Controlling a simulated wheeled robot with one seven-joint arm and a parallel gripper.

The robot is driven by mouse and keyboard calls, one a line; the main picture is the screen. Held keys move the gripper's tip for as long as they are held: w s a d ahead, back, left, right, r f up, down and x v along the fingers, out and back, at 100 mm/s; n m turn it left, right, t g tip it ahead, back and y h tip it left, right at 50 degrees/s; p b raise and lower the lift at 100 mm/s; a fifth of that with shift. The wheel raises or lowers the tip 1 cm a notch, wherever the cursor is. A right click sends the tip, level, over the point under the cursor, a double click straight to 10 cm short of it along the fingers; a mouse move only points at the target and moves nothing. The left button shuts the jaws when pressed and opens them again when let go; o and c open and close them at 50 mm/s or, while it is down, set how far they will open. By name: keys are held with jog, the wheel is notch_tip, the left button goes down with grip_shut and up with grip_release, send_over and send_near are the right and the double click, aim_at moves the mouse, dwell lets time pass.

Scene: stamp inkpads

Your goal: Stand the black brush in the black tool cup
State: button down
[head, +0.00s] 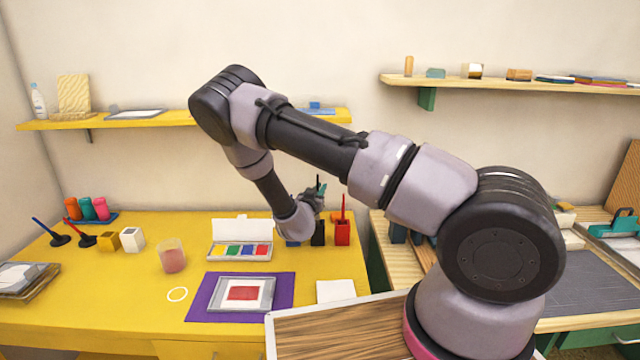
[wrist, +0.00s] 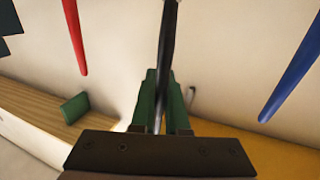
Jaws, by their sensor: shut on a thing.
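My gripper (head: 316,200) is above the black tool cup (head: 318,236), near the back right of the yellow table. In the wrist view, its green fingers (wrist: 160,95) are shut on the thin black brush (wrist: 168,40), which runs up and out of the picture. In the head view, my gripper and wrist hide most of the brush. I cannot tell whether its lower end is inside the cup. The cup's body shows just below my gripper.
A red cup (head: 342,232) with a red brush (head: 343,205) stands close on the right. A blue cup (head: 293,243), partly hidden by my wrist, is on the left. A paint box (head: 240,251) lies farther left. Red (wrist: 75,35) and blue (wrist: 292,75) handles flank my gripper in the wrist view.

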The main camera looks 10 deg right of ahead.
jog(key=shift+f, duration=1.85)
jog(key=c, duration=0.8)
grip_release()
jog(key=shift+c, duration=0.2)
jog(key=v, duration=1)
jog(key=shift+s+a, duration=0.2)
jog(key=shift+s, duration=0.15)
